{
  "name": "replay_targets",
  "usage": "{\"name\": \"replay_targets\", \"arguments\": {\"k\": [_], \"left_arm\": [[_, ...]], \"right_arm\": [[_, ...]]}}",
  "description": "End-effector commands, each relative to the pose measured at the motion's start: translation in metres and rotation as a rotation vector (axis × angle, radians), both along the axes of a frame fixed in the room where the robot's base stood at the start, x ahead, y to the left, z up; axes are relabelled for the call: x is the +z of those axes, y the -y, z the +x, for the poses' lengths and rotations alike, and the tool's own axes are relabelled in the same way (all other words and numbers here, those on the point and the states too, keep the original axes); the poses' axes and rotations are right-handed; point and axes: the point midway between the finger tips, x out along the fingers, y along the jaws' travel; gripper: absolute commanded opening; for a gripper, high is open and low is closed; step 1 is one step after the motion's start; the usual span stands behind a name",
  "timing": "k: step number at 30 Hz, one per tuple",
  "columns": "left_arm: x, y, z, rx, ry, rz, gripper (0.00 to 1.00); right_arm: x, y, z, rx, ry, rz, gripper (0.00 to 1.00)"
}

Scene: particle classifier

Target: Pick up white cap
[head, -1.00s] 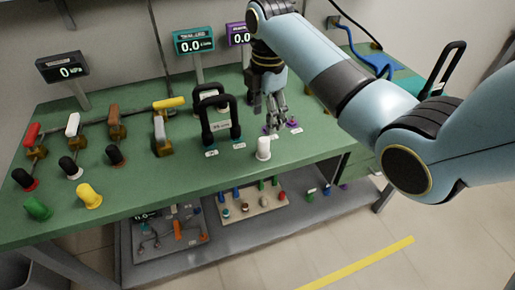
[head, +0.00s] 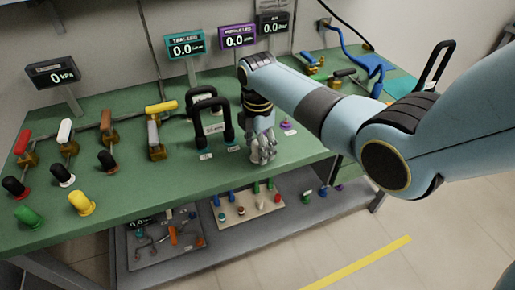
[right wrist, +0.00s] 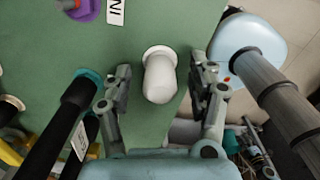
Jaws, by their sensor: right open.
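The white cap (right wrist: 160,78) stands on the green table in the right wrist view, a rounded white knob with a wider rim at its base. My right gripper (head: 262,152) is over the table's front edge in the head view and mostly hides the cap there. In the right wrist view its two fingers are spread, one on each side of the cap, with a gap on both sides. It is open and holds nothing. My left gripper is not in view.
Two black handles (head: 222,122) stand close to the left of my right gripper. A purple fitting (head: 286,124) is to its right. Black (head: 107,161), yellow (head: 81,202) and green (head: 28,216) caps stand at the left. A lower shelf (head: 240,236) holds small parts.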

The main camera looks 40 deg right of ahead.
Motion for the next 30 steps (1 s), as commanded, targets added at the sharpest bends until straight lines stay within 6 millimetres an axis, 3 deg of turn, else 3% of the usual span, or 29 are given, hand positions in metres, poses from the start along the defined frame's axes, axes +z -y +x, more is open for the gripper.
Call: {"name": "replay_targets", "arguments": {"k": [3, 15, 23, 30], "left_arm": [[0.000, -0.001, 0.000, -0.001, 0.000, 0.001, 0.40], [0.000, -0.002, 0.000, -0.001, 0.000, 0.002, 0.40], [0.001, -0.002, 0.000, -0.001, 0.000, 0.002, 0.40], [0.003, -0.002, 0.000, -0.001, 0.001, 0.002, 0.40]], "right_arm": [[0.000, 0.000, 0.000, 0.000, 0.000, 0.000, 0.56], [0.000, 0.000, 0.000, 0.000, -0.001, 0.000, 0.07], [0.002, 0.000, 0.000, 0.000, -0.001, 0.000, 0.07], [0.027, 0.000, 0.000, 0.000, 0.002, -0.001, 0.07]]}}
